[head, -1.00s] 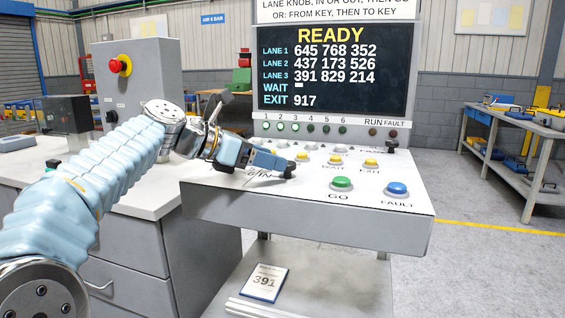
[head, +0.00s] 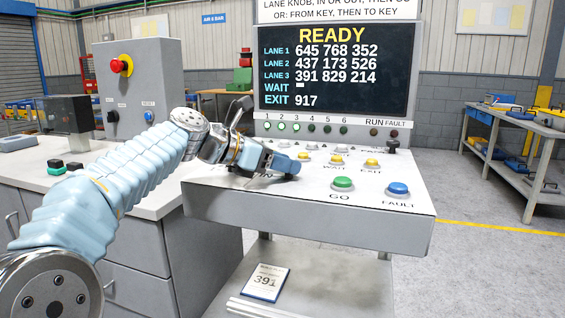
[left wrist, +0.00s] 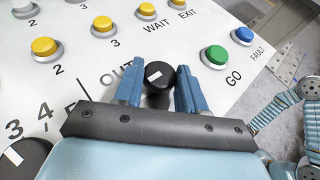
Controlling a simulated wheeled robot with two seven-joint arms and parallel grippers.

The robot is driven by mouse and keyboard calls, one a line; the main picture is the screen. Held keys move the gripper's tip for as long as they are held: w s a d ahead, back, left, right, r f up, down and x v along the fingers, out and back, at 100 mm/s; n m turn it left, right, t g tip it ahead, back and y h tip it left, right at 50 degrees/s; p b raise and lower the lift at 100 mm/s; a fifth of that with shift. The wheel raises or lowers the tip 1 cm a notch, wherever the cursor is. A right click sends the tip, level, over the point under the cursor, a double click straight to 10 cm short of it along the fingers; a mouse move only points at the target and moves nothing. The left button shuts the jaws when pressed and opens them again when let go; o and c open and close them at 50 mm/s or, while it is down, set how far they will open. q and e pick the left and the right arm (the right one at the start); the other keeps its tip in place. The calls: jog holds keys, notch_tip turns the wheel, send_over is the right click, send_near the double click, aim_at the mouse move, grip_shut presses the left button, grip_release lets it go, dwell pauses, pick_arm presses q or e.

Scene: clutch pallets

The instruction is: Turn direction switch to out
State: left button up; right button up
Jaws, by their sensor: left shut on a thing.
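The direction switch is a black knob (left wrist: 158,97) with a white pointer mark, on the white sloped panel (head: 400,205). The printed word OUT shows beside it, left of my fingers in the left wrist view. My left gripper (head: 292,167) is low over the panel's left part; in the left wrist view its two blue fingers (left wrist: 157,84) stand on either side of the knob and are shut on it. The pointer mark lies slanted on the knob's top. In the head view the gripper hides the knob. My right gripper is not in view.
A second black knob (left wrist: 22,158) with numbers around it sits close by at lower left. Yellow buttons (left wrist: 103,24), a green GO button (head: 342,184) and a blue FAULT button (head: 398,188) share the panel. The screen (head: 333,68) reads READY.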

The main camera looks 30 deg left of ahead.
pick_arm(q)
jog(key=shift+w+a+m+g+h, duration=0.1)
jog(key=shift+m+g+h, duration=0.45)
jog(key=shift+m+h, duration=0.25)
jog(key=shift+w+a+m+g+h, duration=0.1)
jog(key=shift+m+g+h, duration=0.45)
jog(key=shift+m+h, duration=0.2)
jog(key=shift+w+m+g+h, duration=0.1)
jog(key=shift+m+g+h, duration=0.75)
jog(key=shift+m+g, duration=0.55)
jog(key=shift+r, duration=0.1)
jog(key=o, duration=1)
